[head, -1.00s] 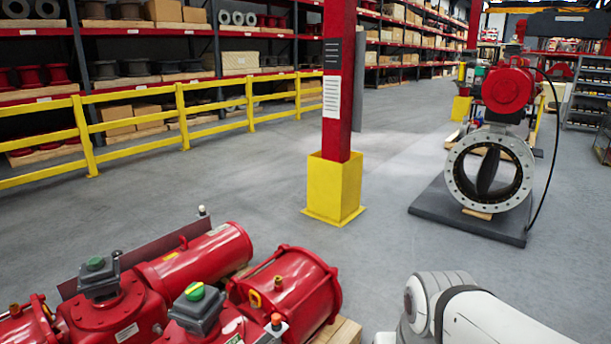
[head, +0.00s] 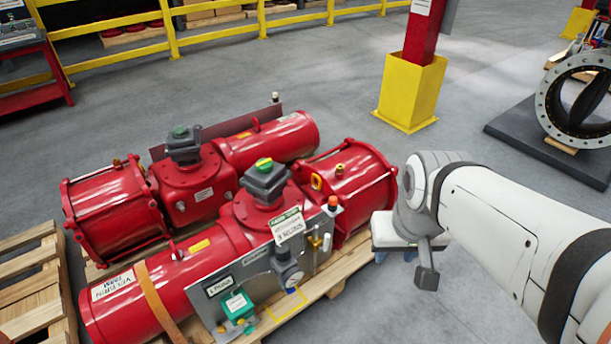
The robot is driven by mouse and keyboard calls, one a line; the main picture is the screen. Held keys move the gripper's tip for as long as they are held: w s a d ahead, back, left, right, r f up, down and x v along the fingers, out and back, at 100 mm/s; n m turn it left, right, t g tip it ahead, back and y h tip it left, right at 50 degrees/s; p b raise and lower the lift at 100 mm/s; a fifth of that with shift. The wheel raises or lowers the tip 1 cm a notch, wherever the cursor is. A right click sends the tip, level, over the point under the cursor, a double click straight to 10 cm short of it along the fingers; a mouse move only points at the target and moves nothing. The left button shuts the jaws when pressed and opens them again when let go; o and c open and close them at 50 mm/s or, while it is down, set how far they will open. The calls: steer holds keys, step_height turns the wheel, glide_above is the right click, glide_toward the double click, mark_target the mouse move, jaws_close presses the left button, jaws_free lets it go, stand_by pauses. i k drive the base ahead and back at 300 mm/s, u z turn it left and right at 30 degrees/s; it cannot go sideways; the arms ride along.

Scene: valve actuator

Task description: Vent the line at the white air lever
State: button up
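A grey panel (head: 208,308) is fixed along the front of the near red actuator (head: 185,278). At its right end are a brass fitting (head: 314,241) and a small upright white piece (head: 327,242), which looks like the white air lever. It is too small to tell its exact position. My arm comes in from the right. The dark grey part at its end, which seems to be my gripper (head: 427,272), hangs to the right of the panel and apart from it. Its fingers cannot be made out, and I see nothing held.
The near actuator lies on a wooden pallet (head: 318,292), with a second red actuator (head: 112,215) behind it. An empty pallet (head: 30,290) is at left. A yellow-based post (head: 410,92) and a flanged valve (head: 550,110) stand behind. The floor between is clear.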

mark_target(327, 238)
steer(key=u, duration=1.15)
steer(key=i, duration=0.45)
steer(key=z, duration=1.6)
steer(key=i, duration=0.55)
steer(key=u, duration=0.15)
